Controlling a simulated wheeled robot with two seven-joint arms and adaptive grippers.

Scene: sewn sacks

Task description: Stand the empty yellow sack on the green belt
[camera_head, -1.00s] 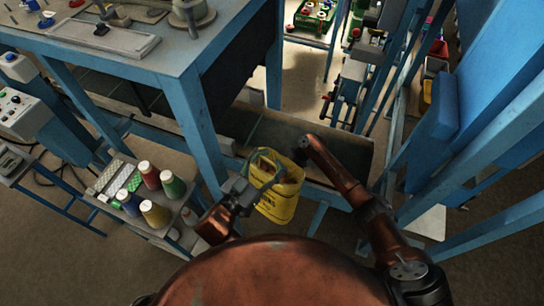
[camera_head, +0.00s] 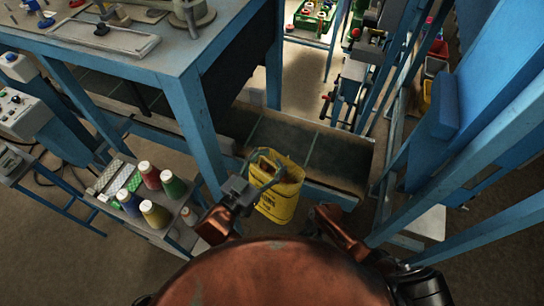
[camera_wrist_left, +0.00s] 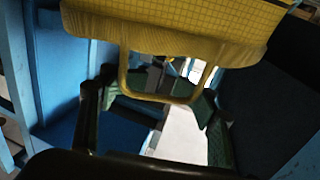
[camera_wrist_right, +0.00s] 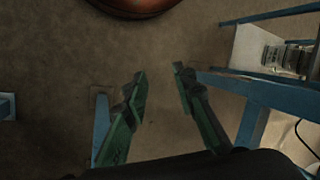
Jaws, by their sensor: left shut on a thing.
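The yellow sack (camera_head: 279,206) with dark print hangs upright, its mouth open upward, at the near edge of the dark green belt (camera_head: 338,157) in the head view. I cannot tell its exact height relative to the belt. My left gripper (camera_head: 262,183) is shut on the sack's rim or handle at its left side. In the left wrist view the sack (camera_wrist_left: 170,30) fills the top, and a yellow loop hangs between the fingers (camera_wrist_left: 158,112). My right gripper (camera_wrist_right: 160,92) is open and empty over the floor in the right wrist view.
A blue-framed table (camera_head: 140,45) stands over the belt's left part. A rack of thread spools (camera_head: 145,200) is at the left, near my left arm. A blue frame (camera_head: 470,150) rises on the right. The belt right of the sack is clear.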

